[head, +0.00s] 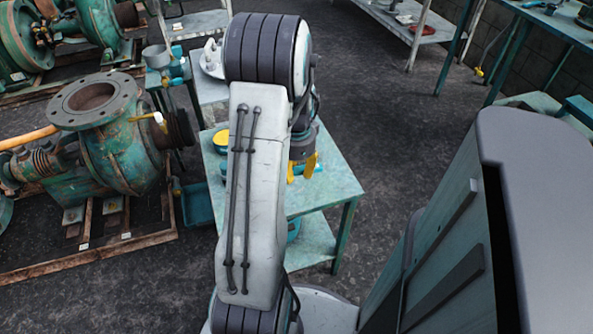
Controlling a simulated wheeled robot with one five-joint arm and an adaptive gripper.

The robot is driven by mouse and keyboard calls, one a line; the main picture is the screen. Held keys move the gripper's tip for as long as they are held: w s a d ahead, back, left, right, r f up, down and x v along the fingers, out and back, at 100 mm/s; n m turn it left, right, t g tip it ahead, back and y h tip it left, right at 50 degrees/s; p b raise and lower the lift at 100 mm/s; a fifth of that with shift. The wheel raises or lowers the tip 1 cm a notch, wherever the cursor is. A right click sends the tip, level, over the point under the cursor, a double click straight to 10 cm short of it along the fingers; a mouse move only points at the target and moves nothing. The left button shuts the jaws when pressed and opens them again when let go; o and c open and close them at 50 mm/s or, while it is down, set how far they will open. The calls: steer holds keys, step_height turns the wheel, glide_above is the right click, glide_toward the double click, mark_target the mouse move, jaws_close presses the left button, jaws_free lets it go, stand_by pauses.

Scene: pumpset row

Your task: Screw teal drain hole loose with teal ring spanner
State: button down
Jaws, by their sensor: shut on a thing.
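My gripper (304,170) shows just right of my arm, over the teal table (335,180). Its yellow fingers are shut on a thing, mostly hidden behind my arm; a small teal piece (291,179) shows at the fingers. It looks like the teal ring spanner, but its shape cannot be made out. A big green pump (120,160) with a round grey flange stands at left, well apart from my gripper. I cannot make out a teal drain hole in this view.
A yellow-topped round item (220,139) sits on the teal table by my arm. A teal bin (197,204) stands on the floor beside it. More pumps (22,45) stand at the upper left, and shelves (400,22) at the back. Dark floor is free right of the table.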

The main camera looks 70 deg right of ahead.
mark_target(296, 195)
stand_by(0.4)
steer(key=shift+f+b, duration=2.45)
steer(key=shift+f, duration=0.65)
steer(key=shift+f+b, duration=0.45)
steer(key=shift+f, duration=0.15)
steer(key=c, duration=0.9)
jaws_free()
steer(key=shift+o, duration=0.2)
steer(key=shift+r, duration=0.1)
step_height(296, 195, up, 12)
steer(key=shift+a, duration=0.1)
